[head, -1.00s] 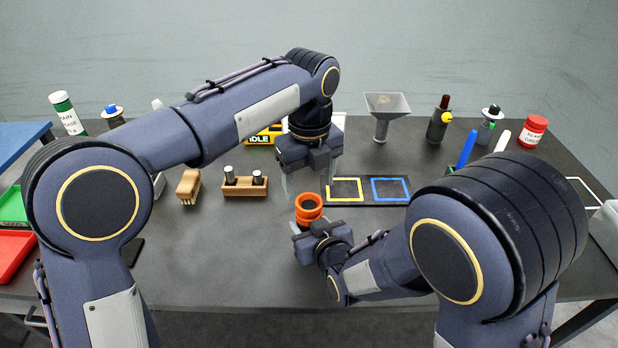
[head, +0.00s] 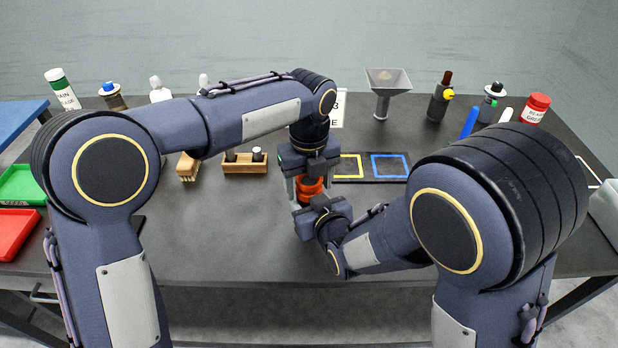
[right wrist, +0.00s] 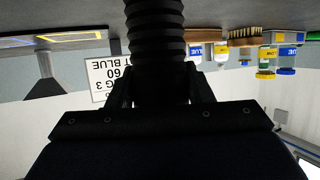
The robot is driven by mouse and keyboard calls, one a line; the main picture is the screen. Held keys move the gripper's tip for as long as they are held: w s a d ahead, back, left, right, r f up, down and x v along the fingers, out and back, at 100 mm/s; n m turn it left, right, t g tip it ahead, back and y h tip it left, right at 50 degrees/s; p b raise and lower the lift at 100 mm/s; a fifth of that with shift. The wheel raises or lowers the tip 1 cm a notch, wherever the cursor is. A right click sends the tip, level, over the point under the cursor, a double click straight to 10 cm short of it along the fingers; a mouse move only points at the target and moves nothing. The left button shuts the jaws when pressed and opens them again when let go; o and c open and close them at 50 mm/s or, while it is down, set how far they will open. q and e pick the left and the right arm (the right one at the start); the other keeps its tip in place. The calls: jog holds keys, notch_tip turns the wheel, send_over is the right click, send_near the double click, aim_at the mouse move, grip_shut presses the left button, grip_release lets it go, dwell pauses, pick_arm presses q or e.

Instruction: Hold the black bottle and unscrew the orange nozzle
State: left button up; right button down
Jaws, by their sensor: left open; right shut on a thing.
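The black bottle (right wrist: 155,45) shows in the right wrist view as a ribbed dark cylinder between the fingers of my right gripper (right wrist: 160,88), which is shut on it. In the head view my right gripper (head: 318,208) hides most of the bottle. The orange nozzle (head: 311,187) is above it, near the middle of the table. My left gripper (head: 309,186) points down from above, open, with its fingers on either side of the nozzle. I cannot tell whether a finger touches it.
A dark tray with yellow and blue squares (head: 362,180) lies just right of the grippers. A wooden block (head: 245,165) and a brush (head: 187,170) lie left. A funnel (head: 388,80) and several bottles stand at the back.

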pick_arm(q)
jog(key=c, duration=1)
jog(key=n, duration=0.6)
jog(key=shift+n, duration=0.4)
jog(key=o, duration=1.1)
jog(key=shift+r, duration=2.35)
jog(key=shift+c, duration=0.5)
jog(key=shift+r+m, duration=1.2)
jog(key=shift+r, duration=0.35)
jog(key=shift+f, duration=3.9)
